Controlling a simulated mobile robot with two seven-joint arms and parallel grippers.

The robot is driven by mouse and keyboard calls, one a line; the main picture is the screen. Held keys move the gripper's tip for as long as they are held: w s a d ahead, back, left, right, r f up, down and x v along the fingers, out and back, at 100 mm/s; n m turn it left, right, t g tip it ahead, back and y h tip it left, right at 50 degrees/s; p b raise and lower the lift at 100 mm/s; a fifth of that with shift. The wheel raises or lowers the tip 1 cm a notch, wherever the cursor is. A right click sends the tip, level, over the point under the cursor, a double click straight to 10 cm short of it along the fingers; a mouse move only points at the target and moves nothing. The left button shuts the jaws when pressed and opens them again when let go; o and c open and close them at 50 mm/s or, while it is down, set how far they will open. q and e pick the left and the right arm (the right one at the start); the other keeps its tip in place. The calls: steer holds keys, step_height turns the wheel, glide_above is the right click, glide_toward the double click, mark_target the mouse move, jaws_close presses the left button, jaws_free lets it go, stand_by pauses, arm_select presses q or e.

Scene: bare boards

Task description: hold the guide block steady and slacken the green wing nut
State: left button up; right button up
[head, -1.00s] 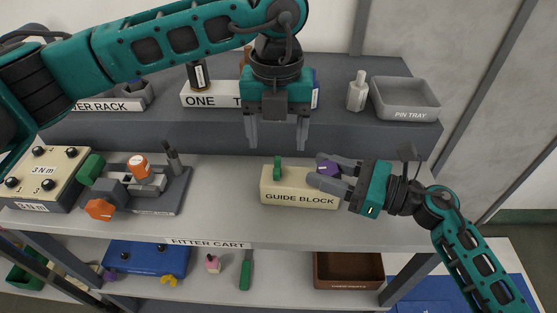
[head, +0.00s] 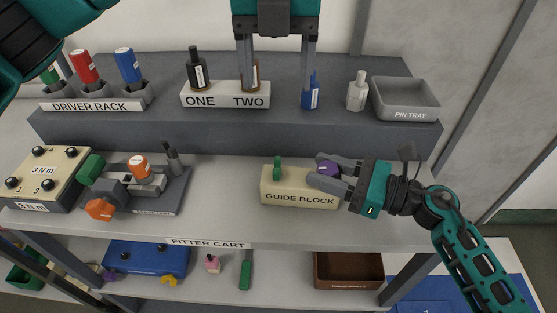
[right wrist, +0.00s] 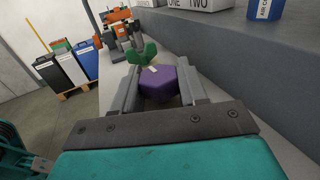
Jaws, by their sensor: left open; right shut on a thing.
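The cream guide block (head: 300,198) sits on the middle shelf of the cart. The green wing nut (head: 277,168) stands upright on its top left; it also shows in the right wrist view (right wrist: 143,54). A purple knob (head: 328,169) is on the block's right end, and in the right wrist view (right wrist: 158,84) it lies between the finger lines. My left gripper (head: 277,92) is open, pointing down, above and behind the block, by the upper step.
On the upper step stand the ONE/TWO holder (head: 225,101) with bottles, a blue bottle (head: 311,93), a white bottle (head: 357,92) and a pin tray (head: 405,115). A clamp fixture (head: 150,200) is left on the shelf. The shelf between fixture and block is clear.

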arm_select(q)
steer(key=shift+r, duration=0.5)
arm_select(e)
steer(key=o, duration=1.2)
steer(key=shift+o, duration=0.2)
steer(key=v, duration=1.2)
